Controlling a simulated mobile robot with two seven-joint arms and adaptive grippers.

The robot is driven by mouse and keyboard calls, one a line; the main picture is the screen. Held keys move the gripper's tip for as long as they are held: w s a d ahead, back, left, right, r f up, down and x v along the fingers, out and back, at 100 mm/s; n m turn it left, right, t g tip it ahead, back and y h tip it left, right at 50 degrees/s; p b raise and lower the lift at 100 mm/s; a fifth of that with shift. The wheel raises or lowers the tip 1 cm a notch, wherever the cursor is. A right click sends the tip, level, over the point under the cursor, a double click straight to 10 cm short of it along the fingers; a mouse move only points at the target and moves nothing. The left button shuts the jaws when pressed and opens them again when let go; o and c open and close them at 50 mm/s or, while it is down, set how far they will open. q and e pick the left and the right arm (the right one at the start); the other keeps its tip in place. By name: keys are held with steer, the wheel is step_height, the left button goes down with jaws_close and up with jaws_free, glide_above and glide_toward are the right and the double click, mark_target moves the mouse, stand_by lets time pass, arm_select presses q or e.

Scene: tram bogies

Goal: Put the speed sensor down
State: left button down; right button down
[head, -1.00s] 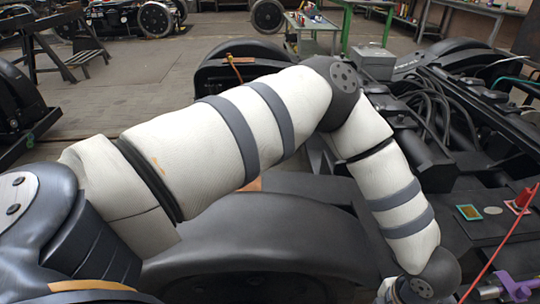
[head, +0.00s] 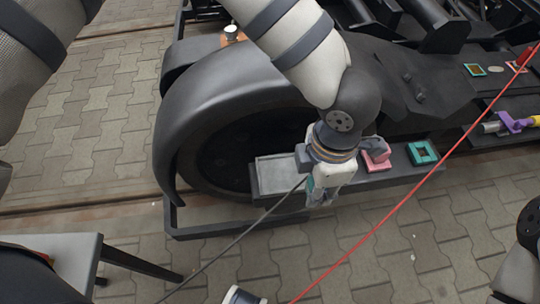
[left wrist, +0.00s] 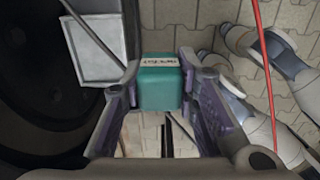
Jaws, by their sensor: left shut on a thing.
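My left gripper (head: 322,198) is shut on the speed sensor, a teal block with a white label (left wrist: 160,85), seen between its fingers in the left wrist view. In the head view only a sliver of teal (head: 310,184) shows beside the fingers. The gripper points down in front of the bogie, just right of a shallow light-grey tray (head: 285,161) on a dark ledge. The tray looks empty and also shows at upper left in the left wrist view (left wrist: 95,48). The sensor looks apart from the tray. My right gripper is not in view.
A taut red cable (head: 400,205) crosses in front. A dark cable (head: 235,243) runs to lower left. A grey table (head: 60,262) stands lower left.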

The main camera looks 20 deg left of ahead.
arm_select(q)
steer(key=w+a+f+b, duration=0.1)
steer(key=w+a+f, duration=0.7)
steer(key=f, duration=0.1)
steer(key=shift+a+b, duration=0.4)
step_height(320, 180, down, 3)
steer(key=shift+w+a+f+b, duration=0.1)
steer(key=shift+a+f+b, duration=0.05)
steer(key=shift+b, duration=0.15)
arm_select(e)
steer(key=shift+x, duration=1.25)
arm_select(q)
steer(key=shift+f, duration=0.15)
steer(key=c, duration=1.2)
jaws_free()
steer(key=shift+c, duration=0.2)
